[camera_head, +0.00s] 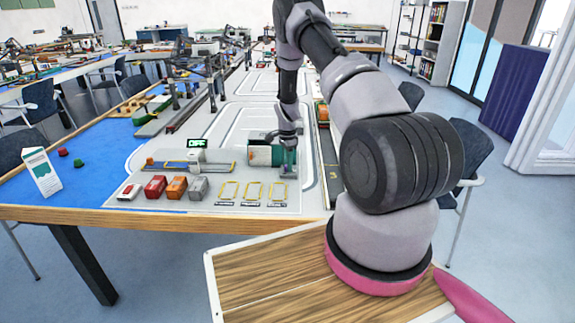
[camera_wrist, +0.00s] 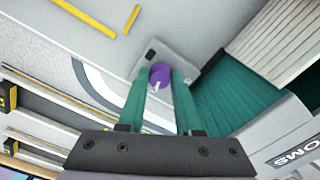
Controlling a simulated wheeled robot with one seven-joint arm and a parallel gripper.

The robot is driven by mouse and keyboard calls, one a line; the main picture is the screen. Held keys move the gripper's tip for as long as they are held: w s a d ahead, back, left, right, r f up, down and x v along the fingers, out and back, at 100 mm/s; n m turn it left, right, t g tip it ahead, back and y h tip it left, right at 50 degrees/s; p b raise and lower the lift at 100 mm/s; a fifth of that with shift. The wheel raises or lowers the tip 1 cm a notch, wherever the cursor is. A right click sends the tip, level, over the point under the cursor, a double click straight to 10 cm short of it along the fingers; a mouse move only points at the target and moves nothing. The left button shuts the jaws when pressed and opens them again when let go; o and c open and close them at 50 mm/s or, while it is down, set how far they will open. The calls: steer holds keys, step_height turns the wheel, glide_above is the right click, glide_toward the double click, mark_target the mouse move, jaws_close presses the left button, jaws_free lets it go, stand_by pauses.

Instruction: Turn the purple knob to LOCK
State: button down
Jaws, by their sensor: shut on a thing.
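The purple knob (camera_wrist: 161,74) sits on a grey base plate (camera_wrist: 180,62) in the wrist view, with a small white mark on it. My gripper (camera_wrist: 160,80) has its two teal fingers on either side of the knob, shut on it. The knob is hidden there by the fingers. I cannot read any LOCK label or tell which position the knob is turned to.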

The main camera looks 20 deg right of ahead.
steer(key=n, duration=1.1)
steer(key=shift+n, duration=0.3)
steer(key=shift+w+n, duration=0.1)
steer(key=shift+n, duration=1.8)
steer(key=c, duration=0.6)
jaws_free()
